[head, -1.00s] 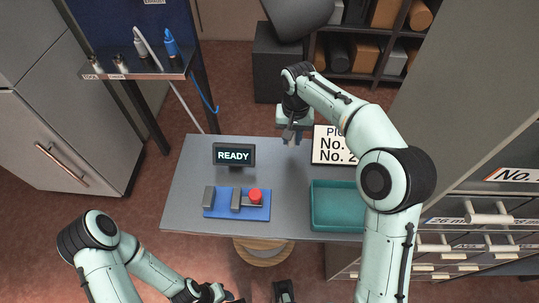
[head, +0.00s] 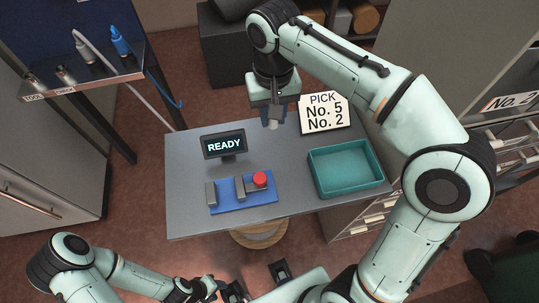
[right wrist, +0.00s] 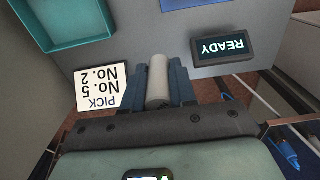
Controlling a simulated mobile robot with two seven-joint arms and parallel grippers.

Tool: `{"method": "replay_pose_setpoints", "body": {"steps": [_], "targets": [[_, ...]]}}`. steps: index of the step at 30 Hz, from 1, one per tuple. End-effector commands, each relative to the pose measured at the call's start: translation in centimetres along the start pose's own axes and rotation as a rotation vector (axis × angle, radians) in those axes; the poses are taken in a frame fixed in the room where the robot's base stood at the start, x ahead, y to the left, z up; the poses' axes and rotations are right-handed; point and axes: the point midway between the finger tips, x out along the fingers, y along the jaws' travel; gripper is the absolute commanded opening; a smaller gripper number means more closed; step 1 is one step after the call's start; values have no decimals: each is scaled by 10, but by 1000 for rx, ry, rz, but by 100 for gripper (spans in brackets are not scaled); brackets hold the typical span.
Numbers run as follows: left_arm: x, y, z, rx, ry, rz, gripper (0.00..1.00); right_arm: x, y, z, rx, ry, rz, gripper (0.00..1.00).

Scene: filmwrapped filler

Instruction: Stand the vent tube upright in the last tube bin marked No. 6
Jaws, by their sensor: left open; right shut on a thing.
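A pale grey tube (right wrist: 158,80) stands out between the blue fingers of my right gripper (right wrist: 157,98) in the right wrist view. My right gripper (head: 271,118) is shut on it above the back part of the table in the head view. The tube's end (head: 273,124) shows just below the fingers there; the rest is hidden by the gripper. My left gripper (head: 257,281) is open, low at the bottom edge, partly cut off, short of the table's front. No bin marked No. 6 is in view.
On the grey table (head: 190,150) are a READY display (head: 224,145), a blue base (head: 240,200) with a red button (head: 260,179), a teal tray (head: 345,170) and a sign (head: 325,115) reading PICK No. 5, No. 2. A No. 2 label (head: 512,101) shows at right. A shelf (head: 80,82) stands left.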

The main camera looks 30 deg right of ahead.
Motion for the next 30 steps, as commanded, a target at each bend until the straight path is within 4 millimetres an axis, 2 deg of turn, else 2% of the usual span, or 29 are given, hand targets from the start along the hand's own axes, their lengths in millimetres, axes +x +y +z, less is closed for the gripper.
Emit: {"method": "replay_pose_setpoints", "body": {"steps": [1, 3, 9, 12, 19, 25, 30], "targets": [[8, -4, 2, -1, -4, -1, 43, 20, 1, 1, 1, -7, 3, 0], [13, -6, 3, -2, -7, -2, 43, 39, 1, 1, 2, -6, 3, 0], [24, -10, 5, -4, -11, -4, 43, 90, 1, 1, 1, -5, 2, 0], [26, -11, 5, -4, -12, -4, 43, 108, 1, 0, 1, -3, 1, 0], [29, -12, 6, -5, -13, -4, 43, 128, 0, 0, 1, -2, 1, 0], [34, -14, 6, -5, -14, -5, 43, 158, 0, 0, 1, -2, 0, 0], [34, -14, 6, -5, -15, -5, 43, 164, 0, 0, 1, 1, -1, 0]]}}
